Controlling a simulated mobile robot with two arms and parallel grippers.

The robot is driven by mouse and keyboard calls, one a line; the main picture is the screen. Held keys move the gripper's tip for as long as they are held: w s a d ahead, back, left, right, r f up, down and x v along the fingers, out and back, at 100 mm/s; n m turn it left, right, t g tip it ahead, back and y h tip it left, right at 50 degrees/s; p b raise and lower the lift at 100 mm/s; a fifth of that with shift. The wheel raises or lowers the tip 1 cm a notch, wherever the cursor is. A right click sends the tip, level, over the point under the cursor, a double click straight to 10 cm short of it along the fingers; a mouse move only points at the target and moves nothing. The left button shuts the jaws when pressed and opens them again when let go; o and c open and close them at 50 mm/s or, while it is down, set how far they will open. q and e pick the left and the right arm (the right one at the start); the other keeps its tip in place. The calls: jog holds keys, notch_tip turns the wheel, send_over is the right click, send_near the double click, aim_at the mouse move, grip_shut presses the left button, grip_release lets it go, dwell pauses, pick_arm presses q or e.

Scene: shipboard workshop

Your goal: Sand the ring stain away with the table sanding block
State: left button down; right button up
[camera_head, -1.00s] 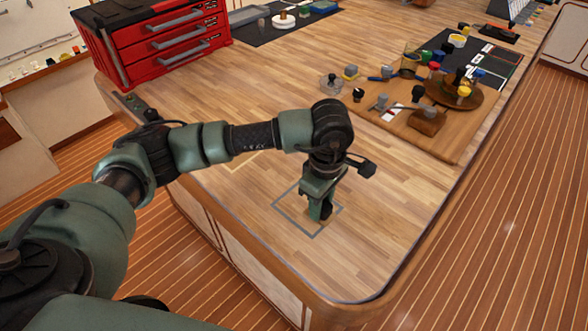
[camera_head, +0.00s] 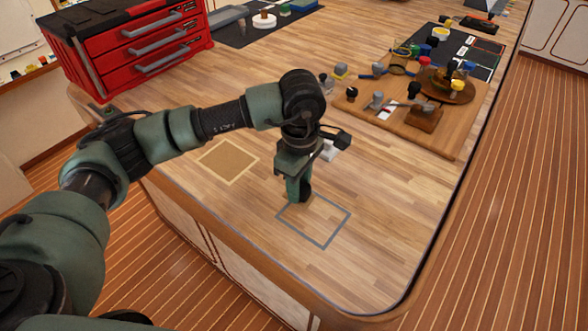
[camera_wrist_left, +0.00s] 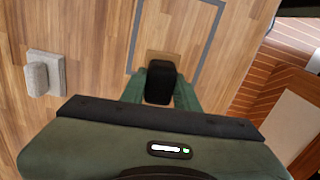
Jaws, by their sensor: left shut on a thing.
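My left gripper (camera_head: 300,192) is shut on a block with a black handle and a tan base, low over the wooden tabletop. In the left wrist view the black handle of the held block (camera_wrist_left: 160,80) sits between the green fingers, with part of the tan base showing beyond it. The block is at the far edge of a grey square outline (camera_head: 337,232) on the table. I cannot tell whether the base touches the wood. I make out no ring stain; the gripper and block hide part of the surface. My right gripper is not in view.
A pale grey block with a grip (camera_wrist_left: 45,72) stands near the gripper. A tan square (camera_head: 227,161) lies to the left. A wooden board (camera_head: 435,135) with tools and jars is at the right, a red drawer chest (camera_head: 145,45) at back left. The front tabletop is clear.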

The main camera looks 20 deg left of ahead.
pick_arm(q)
jog(key=shift+s+d+r+p, duration=0.1)
jog(key=shift+d+r+p, duration=0.1)
jog(key=shift+r, duration=0.35)
jog(key=shift+s+d+r+p, duration=0.1)
jog(key=shift+d+r, duration=0.05)
jog(key=shift+r, duration=0.7)
jog(key=shift+w+a+r+p, duration=0.1)
jog(key=shift+r+p, duration=0.15)
jog(key=shift+r, duration=0.1)
jog(key=shift+w+a+r+p, duration=0.1)
jog(key=shift+r+p, duration=0.1)
jog(key=shift+r, duration=0.15)
jog(key=shift+s+r, duration=0.15)
jog(key=shift+r, duration=0.5)
jog(key=shift+d, duration=0.1)
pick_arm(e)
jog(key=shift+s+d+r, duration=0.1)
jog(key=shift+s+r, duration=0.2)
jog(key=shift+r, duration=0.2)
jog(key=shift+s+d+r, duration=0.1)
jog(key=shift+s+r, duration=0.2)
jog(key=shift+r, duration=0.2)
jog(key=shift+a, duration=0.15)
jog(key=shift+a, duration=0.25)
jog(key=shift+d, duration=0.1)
